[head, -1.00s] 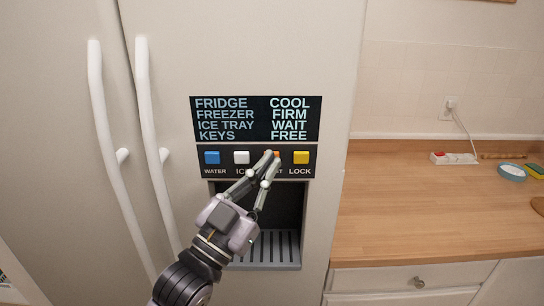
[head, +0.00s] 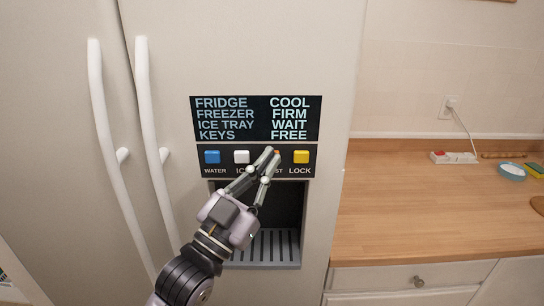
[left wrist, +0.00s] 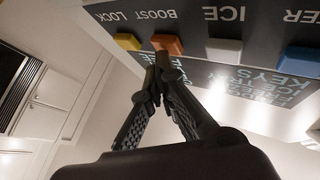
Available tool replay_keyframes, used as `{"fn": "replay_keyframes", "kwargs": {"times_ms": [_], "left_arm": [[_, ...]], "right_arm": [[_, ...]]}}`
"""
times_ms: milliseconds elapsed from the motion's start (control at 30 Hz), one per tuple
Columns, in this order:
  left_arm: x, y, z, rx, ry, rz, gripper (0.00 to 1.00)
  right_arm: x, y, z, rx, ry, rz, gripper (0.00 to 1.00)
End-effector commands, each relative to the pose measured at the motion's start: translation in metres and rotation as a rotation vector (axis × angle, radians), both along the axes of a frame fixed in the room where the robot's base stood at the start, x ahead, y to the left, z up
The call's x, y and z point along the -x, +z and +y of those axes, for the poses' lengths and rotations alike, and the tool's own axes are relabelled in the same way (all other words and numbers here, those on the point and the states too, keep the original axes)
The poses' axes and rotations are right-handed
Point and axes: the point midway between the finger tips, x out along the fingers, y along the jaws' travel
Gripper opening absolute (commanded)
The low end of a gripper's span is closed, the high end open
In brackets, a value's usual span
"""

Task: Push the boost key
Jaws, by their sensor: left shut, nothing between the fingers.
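The boost key is a small orange key (left wrist: 167,44) above the word BOOST in the key row of the fridge panel. In the head view only a sliver of the orange key (head: 277,152) shows past my fingers, which also cover part of its label. My left gripper (head: 270,153) is shut and empty, its fingertips in front of that key. In the left wrist view the closed fingertips (left wrist: 162,60) overlap the edge of the orange key. I cannot tell whether they press it.
A blue water key (head: 212,157), a white ice key (head: 241,157) and a yellow lock key (head: 301,157) share the row. The display (head: 255,119) above reads KEYS FREE. A dispenser tray (head: 268,249) lies below. Door handles (head: 145,100) stand left, a wooden counter (head: 430,210) right.

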Motion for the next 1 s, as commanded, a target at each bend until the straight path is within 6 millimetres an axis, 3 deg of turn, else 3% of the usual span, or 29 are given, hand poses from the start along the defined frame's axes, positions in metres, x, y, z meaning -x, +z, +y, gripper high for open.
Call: {"fn": "replay_keyframes", "kwargs": {"times_ms": [467, 1000], "left_arm": [[-0.003, 0.0, 0.0, -0.001, 0.0, 0.001, 0.0], [0.015, -0.001, 0.0, -0.001, 0.001, 0.0, 0.0]], "right_arm": [[0.0, 0.001, 0.0, 0.0, 0.0, 0.0, 0.82], [0.0, 0.005, 0.0, 0.0, 0.0, 0.0, 0.82]]}}
